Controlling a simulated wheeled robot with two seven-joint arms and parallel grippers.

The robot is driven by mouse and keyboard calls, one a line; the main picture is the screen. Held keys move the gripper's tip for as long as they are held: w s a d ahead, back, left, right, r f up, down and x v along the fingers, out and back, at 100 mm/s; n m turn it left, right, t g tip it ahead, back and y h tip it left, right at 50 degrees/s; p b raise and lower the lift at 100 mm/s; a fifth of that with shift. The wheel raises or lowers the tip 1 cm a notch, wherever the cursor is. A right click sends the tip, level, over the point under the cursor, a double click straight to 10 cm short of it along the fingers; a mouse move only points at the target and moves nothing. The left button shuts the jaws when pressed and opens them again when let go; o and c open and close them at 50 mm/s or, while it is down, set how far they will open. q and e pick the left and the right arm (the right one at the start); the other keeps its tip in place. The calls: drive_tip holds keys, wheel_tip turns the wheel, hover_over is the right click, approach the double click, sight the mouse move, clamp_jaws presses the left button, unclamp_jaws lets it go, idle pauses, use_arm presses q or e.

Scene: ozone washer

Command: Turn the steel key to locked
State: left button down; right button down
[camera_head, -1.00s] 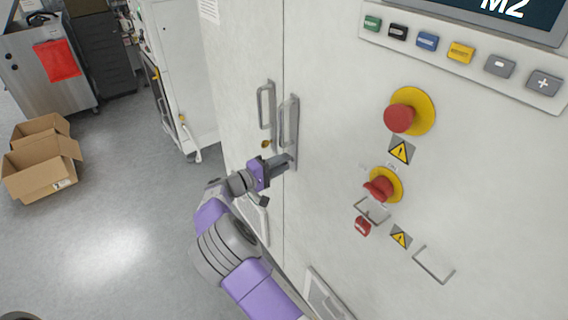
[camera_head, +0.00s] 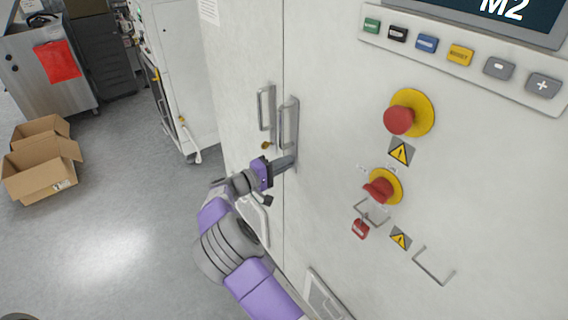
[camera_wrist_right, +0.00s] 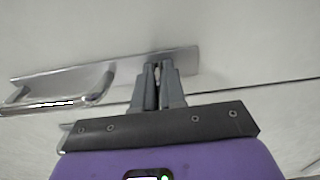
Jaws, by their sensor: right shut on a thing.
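My right gripper (camera_head: 284,163) is at the lower end of the steel plate behind the right door handle (camera_head: 289,124). In the right wrist view its two fingers (camera_wrist_right: 158,86) are nearly together, with their tips at the right end of that plate (camera_wrist_right: 180,62). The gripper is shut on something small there. It sits where the steel key would be, but the fingers hide nearly all of it, so its angle cannot be told. My left gripper is not in view.
The left door handle (camera_head: 265,107) and a brass lock (camera_head: 266,145) are beside the gripper. To the right are a red emergency button (camera_head: 398,121), a red rotary switch (camera_head: 378,190) and a red padlock (camera_head: 360,229). Cardboard boxes (camera_head: 42,170) stand on open floor at left.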

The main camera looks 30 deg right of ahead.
drive_tip(key=n+p, duration=0.4)
drive_tip(key=p, duration=0.1)
drive_tip(key=shift+r+n, duration=0.25)
drive_tip(key=shift+n, duration=0.15)
drive_tip(key=n+p, duration=0.3)
drive_tip(key=shift+f+n, duration=0.1)
drive_tip(key=shift+n, duration=0.2)
drive_tip(key=n+p, duration=0.3)
drive_tip(key=n, duration=0.1)
drive_tip(key=shift+n, duration=0.3)
drive_tip(key=n+p, duration=0.2)
drive_tip(key=n, duration=0.2)
drive_tip(key=shift+f+n, duration=0.15)
drive_tip(key=shift+n, duration=0.15)
drive_tip(key=c, duration=1.3)
unclamp_jaws()
